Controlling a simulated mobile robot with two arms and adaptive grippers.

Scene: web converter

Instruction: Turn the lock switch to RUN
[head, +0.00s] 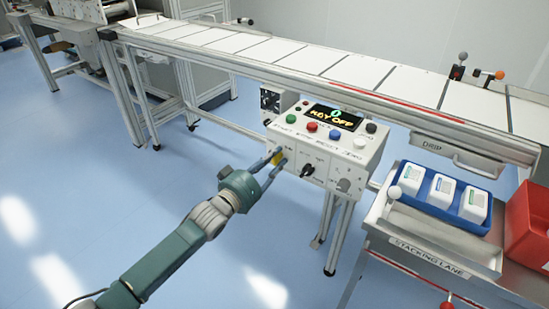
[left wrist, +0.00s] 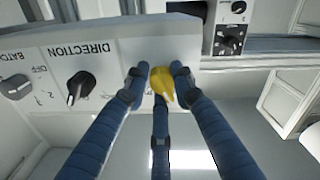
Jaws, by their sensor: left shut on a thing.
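The yellow lock switch (left wrist: 162,84) sits on the left part of the front face of the control box (head: 338,140). Its label is hidden or too small to read. The box's display (head: 333,117) reads "KEY OFF" in yellow. My left gripper (head: 278,158) reaches in from the lower left and is shut on the yellow switch. In the left wrist view its blue fingers close around the switch from both sides and below. My right gripper is not in view.
A black DIRECTION knob (left wrist: 80,87) is beside the switch. Coloured buttons line the box's top. A conveyor (head: 365,72) runs behind. A stacking-lane tray (head: 425,240), a blue crate (head: 430,208) and a red bin (head: 528,225) stand right. Open floor lies left.

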